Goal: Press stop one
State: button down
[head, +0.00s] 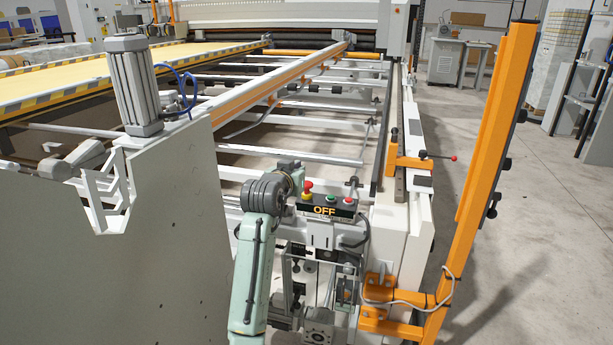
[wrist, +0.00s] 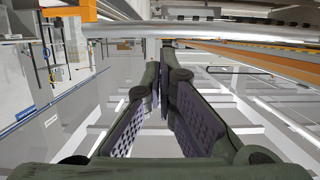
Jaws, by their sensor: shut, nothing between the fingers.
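A control box (head: 323,210) with an "OFF" sign stands beyond my arm, at the middle of the head view. On its top are a red mushroom-head button on a yellow base (head: 307,191), a green button (head: 331,198) and a flat red button (head: 348,201). No label shows which is stop one. My arm's end reaches up just left of the box in the head view; my fingers are not distinct there. In the wrist view my gripper (wrist: 167,60) is shut and empty, its fingertips close together. No button can be made out in the wrist view.
A white panel (head: 160,240) with a motor fills the left. An orange post (head: 490,130) stands at the right. An orange bracket with a red-knobbed lever (head: 430,155) is beyond the box. White rails span the gantry behind.

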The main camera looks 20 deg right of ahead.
jog(key=p, duration=0.3)
send_over(307, 190)
jog(key=s, duration=0.1)
jog(key=f, duration=0.5)
jog(key=shift+a+f+p, duration=0.1)
jog(key=shift+a+p, duration=0.1)
jog(key=shift+p, duration=0.1)
jog(key=shift+f, duration=0.45)
